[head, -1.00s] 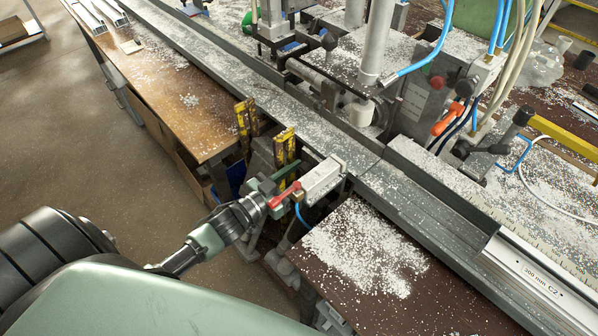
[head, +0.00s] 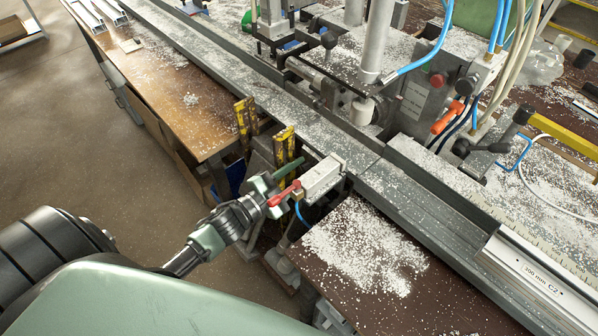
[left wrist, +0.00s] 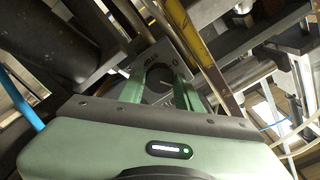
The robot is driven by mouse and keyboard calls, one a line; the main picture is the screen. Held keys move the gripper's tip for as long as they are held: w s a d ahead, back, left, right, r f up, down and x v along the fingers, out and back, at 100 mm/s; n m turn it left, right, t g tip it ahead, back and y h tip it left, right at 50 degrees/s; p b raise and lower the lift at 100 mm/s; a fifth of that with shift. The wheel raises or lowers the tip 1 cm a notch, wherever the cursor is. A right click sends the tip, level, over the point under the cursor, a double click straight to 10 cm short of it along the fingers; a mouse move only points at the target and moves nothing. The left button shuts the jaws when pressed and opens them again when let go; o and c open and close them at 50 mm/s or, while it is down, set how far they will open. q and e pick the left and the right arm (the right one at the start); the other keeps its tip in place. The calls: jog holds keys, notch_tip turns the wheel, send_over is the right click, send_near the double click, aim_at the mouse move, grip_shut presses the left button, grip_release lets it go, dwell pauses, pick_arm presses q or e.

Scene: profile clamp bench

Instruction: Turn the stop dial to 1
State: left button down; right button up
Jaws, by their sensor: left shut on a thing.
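My left gripper (head: 278,180) is at the front end of a small silver clamp block (head: 322,178) on the near side of the long rail. Its two green fingers straddle a small part there, which I take to be the stop dial; the fingers hide most of it and no number can be read. A red lever (head: 284,194) lies right beside the fingers. My right gripper is not in view.
A long grey rail (head: 345,155) covered in white chips runs diagonally past the clamp. Yellow-and-black posts (head: 285,148) stand close behind my gripper. A brown board with chips (head: 370,250) lies in front. A blue hose (head: 301,213) hangs under the clamp.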

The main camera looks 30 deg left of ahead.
pick_arm(q)
jog(key=shift+m, duration=0.3)
dwell(0.4)
jog(key=c, duration=1.3)
grip_release()
jog(key=shift+o, duration=0.2)
jog(key=b+v, duration=0.1)
jog(key=v, duration=0.6)
jog(key=shift+s+a, duration=0.15)
jog(key=shift+s, duration=0.25)
